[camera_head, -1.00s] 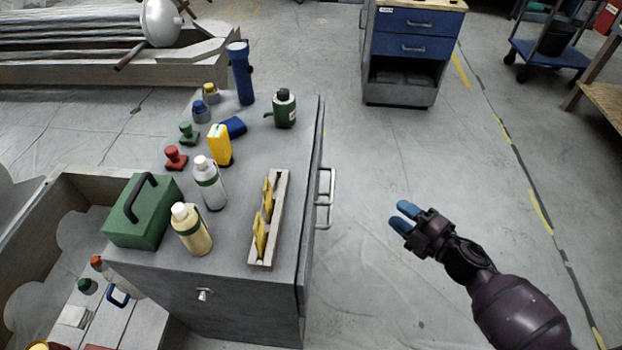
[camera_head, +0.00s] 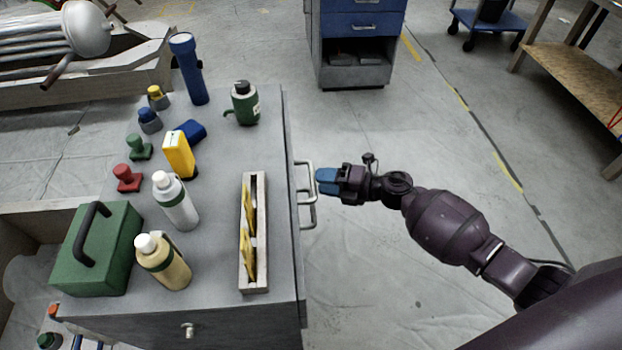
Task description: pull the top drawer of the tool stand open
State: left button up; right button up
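The tool stand (camera_head: 215,215) is a grey cabinet on the left, with its drawer face turned to the right. Two metal bar handles stick out from that face, the upper handle (camera_head: 304,162) and, partly behind it, a lower one (camera_head: 313,217). The top drawer looks shut, though its front is seen nearly edge-on. My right gripper (camera_head: 327,181) points left, its blue fingertips just right of the upper handle. The fingers overlap from above, so their gap and any contact with the handle are unclear. My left gripper is not in view.
On the stand top are a green toolbox (camera_head: 115,265), bottles (camera_head: 177,205), a narrow tray (camera_head: 262,275) with yellow pieces, a blue flashlight (camera_head: 190,72) and a green mug (camera_head: 244,104). A blue drawer cabinet (camera_head: 362,35) stands farther back. The floor right of the stand is open.

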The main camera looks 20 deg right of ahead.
aim_at(312, 178)
jog(key=shift+x, duration=1.75)
jog(key=shift+c, duration=0.3)
grip_shut()
